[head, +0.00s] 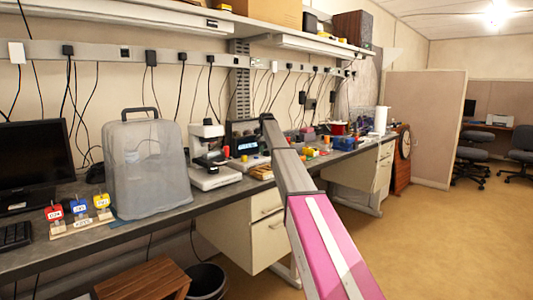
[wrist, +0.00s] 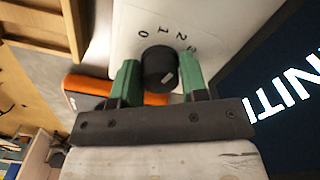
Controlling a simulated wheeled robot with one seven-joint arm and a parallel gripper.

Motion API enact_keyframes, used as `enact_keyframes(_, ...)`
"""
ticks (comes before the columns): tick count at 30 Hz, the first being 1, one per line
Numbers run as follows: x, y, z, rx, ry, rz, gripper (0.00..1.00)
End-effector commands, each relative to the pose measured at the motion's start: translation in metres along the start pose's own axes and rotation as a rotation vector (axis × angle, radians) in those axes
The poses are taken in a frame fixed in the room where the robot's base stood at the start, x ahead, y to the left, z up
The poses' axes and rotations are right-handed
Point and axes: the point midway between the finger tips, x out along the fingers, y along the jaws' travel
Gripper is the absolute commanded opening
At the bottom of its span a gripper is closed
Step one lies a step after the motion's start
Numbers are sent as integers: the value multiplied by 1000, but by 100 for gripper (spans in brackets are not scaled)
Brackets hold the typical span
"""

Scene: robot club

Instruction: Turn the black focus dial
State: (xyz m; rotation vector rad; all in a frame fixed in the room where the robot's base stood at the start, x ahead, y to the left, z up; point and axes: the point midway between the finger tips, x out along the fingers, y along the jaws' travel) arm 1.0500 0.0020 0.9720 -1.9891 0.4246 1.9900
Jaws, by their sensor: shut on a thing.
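In the wrist view, the black focus dial (wrist: 159,63) is a round knob with a light mark on its face. It sits on a white panel (wrist: 125,20) printed with small numbers around the dial. My gripper (wrist: 157,80) has green fingertips, one on each side of the dial, and is shut on it. In the head view a white microscope (head: 210,160) stands on the bench, with a device with a blue display (head: 246,147) just right of it. My arm reaches over there and hides part of this area; the dial and my fingertips cannot be made out there.
In the wrist view a dark screen with white letters (wrist: 288,112) lies close on the right, and an orange and grey object (wrist: 78,87) lies left of the fingers. In the head view a grey covered case (head: 150,165) stands left of the microscope on the bench.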

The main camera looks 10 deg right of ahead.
Motion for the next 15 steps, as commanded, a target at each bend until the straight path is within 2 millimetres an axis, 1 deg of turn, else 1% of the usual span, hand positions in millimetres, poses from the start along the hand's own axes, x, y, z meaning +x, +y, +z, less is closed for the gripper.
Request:
enact_keyframes(6,-1,0,0,-1,1,0,17)
enact_keyframes(7,-1,0,0,-1,1,0,50)
enact_keyframes(8,-1,0,0,-1,1,0,60)
enact_keyframes(9,-1,0,0,-1,1,0,66)
enact_keyframes(15,0,0,0,-1,1,0,66)
